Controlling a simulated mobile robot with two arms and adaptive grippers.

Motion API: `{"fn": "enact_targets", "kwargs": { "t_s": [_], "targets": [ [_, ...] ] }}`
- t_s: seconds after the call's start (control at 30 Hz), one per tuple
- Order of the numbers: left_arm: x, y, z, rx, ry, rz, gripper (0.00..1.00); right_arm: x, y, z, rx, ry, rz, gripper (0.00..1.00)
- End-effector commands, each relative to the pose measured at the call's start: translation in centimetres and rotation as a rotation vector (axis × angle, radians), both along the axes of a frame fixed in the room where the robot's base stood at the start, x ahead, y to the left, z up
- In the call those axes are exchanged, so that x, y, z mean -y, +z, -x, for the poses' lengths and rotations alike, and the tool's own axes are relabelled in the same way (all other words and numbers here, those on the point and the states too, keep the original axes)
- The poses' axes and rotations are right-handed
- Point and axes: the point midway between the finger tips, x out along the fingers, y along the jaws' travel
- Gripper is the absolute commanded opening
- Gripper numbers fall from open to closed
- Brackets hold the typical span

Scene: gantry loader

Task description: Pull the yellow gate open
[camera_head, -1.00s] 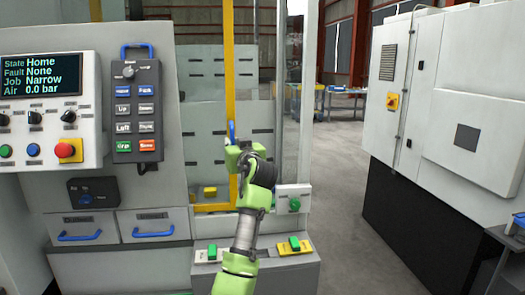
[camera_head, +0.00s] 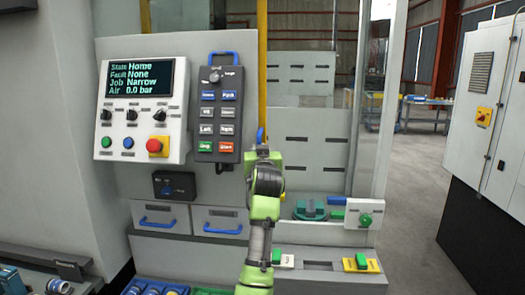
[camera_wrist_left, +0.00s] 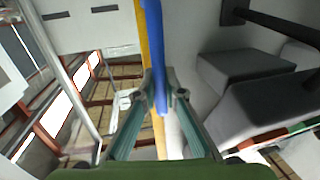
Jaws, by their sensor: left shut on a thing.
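The yellow gate shows as an upright yellow frame bar (camera_head: 262,75) close to the right edge of the control panel. Its blue handle (camera_head: 261,135) stands on that bar. In the left wrist view the blue handle (camera_wrist_left: 153,45) runs down between my fingers, beside the yellow bar (camera_wrist_left: 141,30). My left gripper (camera_head: 262,150) is shut on the blue handle; its fingers also show in the wrist view (camera_wrist_left: 160,98). My arm hides the lower part of the bar. To the right of the bar the machine opening shows a teal fixture (camera_head: 310,208). My right gripper is not in view.
The control panel with a screen (camera_head: 138,80) and a button pendant (camera_head: 218,110) stand left of the gate. A white box with a green knob (camera_head: 365,218) is at the lower right of the opening. Clear floor (camera_head: 405,215) lies further right, before a grey cabinet (camera_head: 490,130).

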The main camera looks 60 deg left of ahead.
Motion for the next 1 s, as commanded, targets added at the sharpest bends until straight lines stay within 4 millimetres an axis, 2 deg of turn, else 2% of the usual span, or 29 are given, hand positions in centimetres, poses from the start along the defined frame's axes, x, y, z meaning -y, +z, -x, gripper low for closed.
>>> {"fn": "enact_targets", "kwargs": {
  "t_s": [0.13, 0.17, 0.2, 0.53, 0.67, 0.77, 1.0],
  "targets": [
    [0.0, -0.2, 0.0, -0.003, 0.001, 0.003, 0.0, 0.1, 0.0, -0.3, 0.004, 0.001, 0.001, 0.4],
    [0.0, -0.2, 0.0, -0.003, 0.001, 0.003, 0.17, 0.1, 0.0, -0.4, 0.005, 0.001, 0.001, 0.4],
    [0.0, -0.2, 0.0, -0.003, 0.001, 0.003, 0.27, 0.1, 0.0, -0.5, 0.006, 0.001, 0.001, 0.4],
    [0.1, -0.1, 0.0, 0.0, 0.0, 0.001, 0.27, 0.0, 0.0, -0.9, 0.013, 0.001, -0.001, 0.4],
    [0.7, 0.0, 0.3, 0.0, -0.001, 0.0, 0.27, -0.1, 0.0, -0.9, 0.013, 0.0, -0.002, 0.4],
    [1.8, -0.1, 0.8, 0.001, -0.002, 0.0, 0.27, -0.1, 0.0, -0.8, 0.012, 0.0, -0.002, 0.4],
    [6.0, -0.1, 3.2, 0.002, -0.002, 0.001, 0.27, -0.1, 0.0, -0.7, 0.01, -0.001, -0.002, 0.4]
  ]
}}
